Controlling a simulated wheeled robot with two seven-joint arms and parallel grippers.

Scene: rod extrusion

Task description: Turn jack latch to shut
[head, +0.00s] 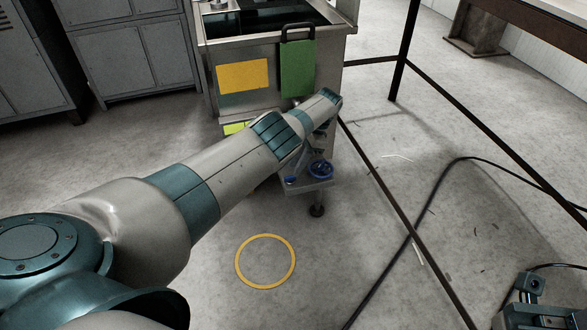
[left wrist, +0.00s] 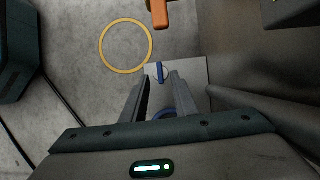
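The jack (head: 308,186) stands at the lower corner of the metal machine, with a blue handwheel and a foot under it. A small blue latch (head: 291,180) sits on its left edge. In the left wrist view the latch (left wrist: 160,72) stands upright between and just beyond the fingertips of my left gripper (left wrist: 161,80), which is open and empty. I cannot tell whether a finger touches it. Part of the blue handwheel (left wrist: 163,113) shows between the fingers. In the head view my arm hides the gripper itself. A teal and grey part at the lower right may belong to my right arm; its fingers are not clear.
The machine (head: 250,105) stands close behind the jack, with a green panel (head: 297,68) on its front. A yellow ring (head: 265,262) marks the floor. An orange part (left wrist: 160,14) lies beyond the latch. Dark rails and a black cable (head: 412,236) cross the right-hand floor.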

